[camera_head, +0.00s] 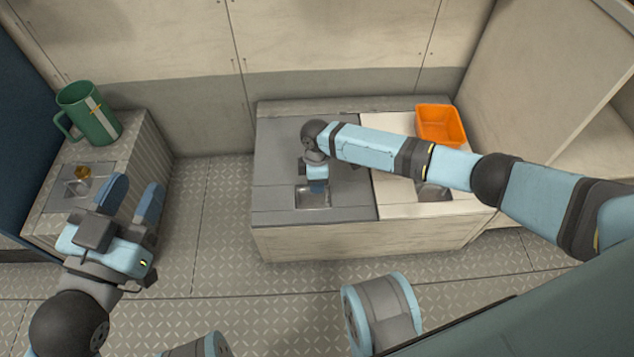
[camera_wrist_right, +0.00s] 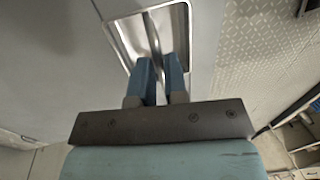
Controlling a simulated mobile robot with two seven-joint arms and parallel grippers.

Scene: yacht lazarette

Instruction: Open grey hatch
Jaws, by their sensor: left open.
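The grey hatch (camera_head: 280,150) is the flat lid on the left part of the low bench and looks closed. Its recessed handle (camera_head: 313,200) lies near the front edge; in the right wrist view the recess holds a narrow metal bar (camera_wrist_right: 152,32). My right gripper (camera_head: 318,187) points down at this handle. In the right wrist view its fingers (camera_wrist_right: 162,70) stand close on both sides of the bar, with no clear gap showing. The finger ends are partly hidden in the recess. My left gripper (camera_head: 132,190) is open and empty, left of the bench.
An orange bin (camera_head: 440,125) stands on the cream lid (camera_head: 395,195), right of the grey hatch. A green mug (camera_head: 90,113) stands on the left locker (camera_head: 130,150), which has a small recessed fitting (camera_head: 80,183). The tread-plate floor (camera_head: 210,220) between locker and bench is clear.

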